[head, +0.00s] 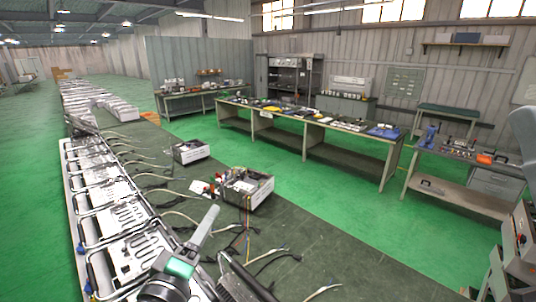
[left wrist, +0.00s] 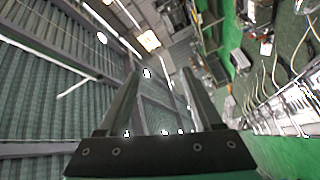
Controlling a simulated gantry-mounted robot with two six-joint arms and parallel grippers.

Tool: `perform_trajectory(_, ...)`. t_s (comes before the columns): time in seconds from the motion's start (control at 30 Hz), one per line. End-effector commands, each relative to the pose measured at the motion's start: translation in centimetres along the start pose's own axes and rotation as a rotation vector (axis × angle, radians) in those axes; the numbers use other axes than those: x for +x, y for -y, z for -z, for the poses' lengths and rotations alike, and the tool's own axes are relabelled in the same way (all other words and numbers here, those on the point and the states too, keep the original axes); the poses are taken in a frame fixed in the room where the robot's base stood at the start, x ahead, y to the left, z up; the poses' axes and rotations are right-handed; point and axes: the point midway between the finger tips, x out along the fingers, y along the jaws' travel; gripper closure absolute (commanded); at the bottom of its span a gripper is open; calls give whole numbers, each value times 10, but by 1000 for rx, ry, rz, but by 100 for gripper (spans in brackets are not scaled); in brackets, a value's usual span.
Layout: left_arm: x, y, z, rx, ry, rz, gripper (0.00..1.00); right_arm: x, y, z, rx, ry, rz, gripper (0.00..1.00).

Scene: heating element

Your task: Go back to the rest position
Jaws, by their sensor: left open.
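My left gripper (head: 217,236) is at the bottom of the head view, over the near end of the row of heating elements (head: 128,252). Its grey finger points up and away, and a teal part shows at its base. In the left wrist view the left gripper (left wrist: 160,74) has its two fingers apart with nothing between them. It is tilted so that the wrist camera sees the roof and windows. My right gripper is not seen in either view.
A metal box unit with wires (head: 246,188) and a smaller one (head: 190,151) stand on the dark table (head: 310,240), with loose cables near them. Workbenches (head: 305,131) with tools stand beyond. A control box with a red button (head: 522,238) is at the right edge. Green floor is clear between.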

Motion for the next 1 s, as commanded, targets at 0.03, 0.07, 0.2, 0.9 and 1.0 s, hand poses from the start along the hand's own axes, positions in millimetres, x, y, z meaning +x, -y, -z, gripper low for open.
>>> perform_trajectory(0.03,-14,-39,26,73,-63,-84,33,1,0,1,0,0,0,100)
perform_trajectory(0.07,-23,-60,40,125,-102,-130,33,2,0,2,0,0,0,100)
perform_trajectory(0.2,-88,-153,94,412,-321,-324,33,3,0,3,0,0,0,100)
perform_trajectory(0.9,-199,-234,127,1143,-777,-356,33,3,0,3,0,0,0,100)
perform_trajectory(1.0,-199,-234,127,1142,-776,-356,33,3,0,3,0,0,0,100)
